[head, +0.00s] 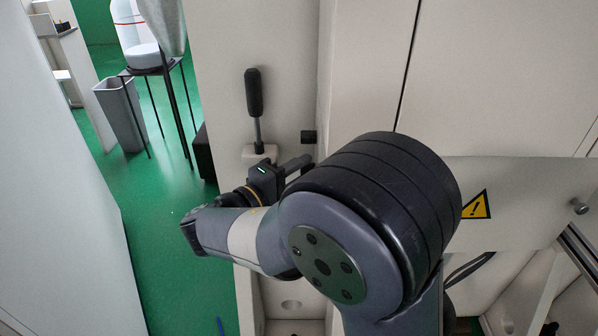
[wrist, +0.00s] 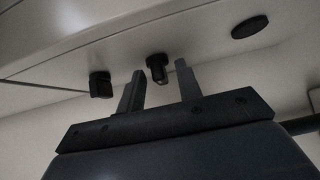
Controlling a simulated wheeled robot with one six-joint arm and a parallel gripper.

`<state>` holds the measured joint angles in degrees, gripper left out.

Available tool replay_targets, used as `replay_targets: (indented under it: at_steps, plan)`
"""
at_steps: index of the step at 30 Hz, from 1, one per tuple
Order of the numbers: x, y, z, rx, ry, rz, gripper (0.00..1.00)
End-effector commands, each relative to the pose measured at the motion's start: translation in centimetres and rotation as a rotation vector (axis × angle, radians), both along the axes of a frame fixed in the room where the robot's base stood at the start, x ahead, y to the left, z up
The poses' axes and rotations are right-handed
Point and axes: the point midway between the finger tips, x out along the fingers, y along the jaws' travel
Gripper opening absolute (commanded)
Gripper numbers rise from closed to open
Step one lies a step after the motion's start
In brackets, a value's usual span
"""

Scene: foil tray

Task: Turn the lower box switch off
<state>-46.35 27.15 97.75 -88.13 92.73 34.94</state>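In the wrist view my gripper (wrist: 160,70) is open, with its two dark fingers apart and pointing up at a pale panel. A black knob-like switch (wrist: 157,67) shows between the fingertips. I cannot tell whether the fingers touch it. A second black knob (wrist: 100,85) is on the panel left of the left finger. Neither knob is marked, so I cannot tell for sure which is the lower box switch.
A black-handled lever (head: 254,95) stands upright just above my wrist in the head view. A small black block (head: 308,137) is on the wall nearby. A flat black disc (wrist: 250,27) is on the panel. A warning-marked panel (head: 530,200) is at right. Green floor (head: 150,215) is open at left.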

Motion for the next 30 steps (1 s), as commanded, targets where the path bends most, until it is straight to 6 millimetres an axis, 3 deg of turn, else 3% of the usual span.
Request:
replay_targets:
  at_steps: [8,20,30]
  plan:
    - [0.05,-0.06,-0.01,0.000,0.000,0.000,0.32]
    - [0.05,-0.04,-0.01,0.000,0.000,0.000,0.00]
    - [0.03,-0.04,0.13,0.002,0.015,0.000,0.00]
